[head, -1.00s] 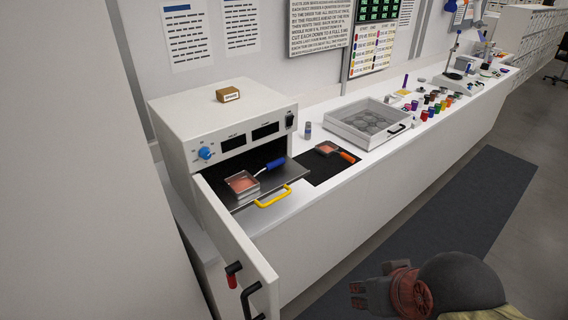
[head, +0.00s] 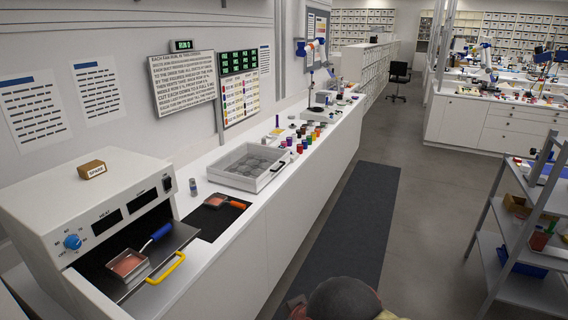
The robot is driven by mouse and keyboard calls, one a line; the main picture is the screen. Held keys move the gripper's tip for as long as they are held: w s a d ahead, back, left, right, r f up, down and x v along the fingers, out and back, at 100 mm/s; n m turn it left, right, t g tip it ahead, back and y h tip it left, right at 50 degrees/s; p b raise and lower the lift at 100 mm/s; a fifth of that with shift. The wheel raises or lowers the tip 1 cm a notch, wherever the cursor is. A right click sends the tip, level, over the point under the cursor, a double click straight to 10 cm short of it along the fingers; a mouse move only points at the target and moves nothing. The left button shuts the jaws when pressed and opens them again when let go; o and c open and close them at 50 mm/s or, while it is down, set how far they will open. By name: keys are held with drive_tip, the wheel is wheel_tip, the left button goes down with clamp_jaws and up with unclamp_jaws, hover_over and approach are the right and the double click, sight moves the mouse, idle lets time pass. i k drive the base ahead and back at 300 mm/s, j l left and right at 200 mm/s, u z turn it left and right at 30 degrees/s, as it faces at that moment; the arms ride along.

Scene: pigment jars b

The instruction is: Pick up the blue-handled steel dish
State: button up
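The blue-handled steel dish (head: 128,265) is a small square pan with pinkish-orange contents. It sits on the dark pulled-out tray (head: 184,238) of the white oven (head: 62,222), its blue handle pointing up and right. A second steel dish (head: 217,201) with an orange handle lies on a black mat on the counter to the right. Part of my arm shows at the bottom edge, well away from the dish. My gripper's fingers are out of the picture.
The tray has a yellow handle (head: 166,269) at its front. A shallow white drawer box (head: 246,167) and several coloured jars stand along the counter (head: 262,205). A metal shelf rack (head: 520,235) stands at the right. The floor with its dark mat (head: 352,232) is clear.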

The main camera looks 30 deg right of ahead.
sight(130, 263)
drive_tip(key=i+l, duration=0.2)
drive_tip(key=i, duration=0.2)
drive_tip(key=i+l, duration=0.2)
drive_tip(key=i, duration=0.2)
drive_tip(key=i+l+u, duration=0.1)
drive_tip(key=u, duration=0.35)
drive_tip(key=i+l+u, duration=0.2)
drive_tip(key=u, duration=0.2)
drive_tip(key=i+l+u, duration=0.15)
drive_tip(key=u, duration=0.65)
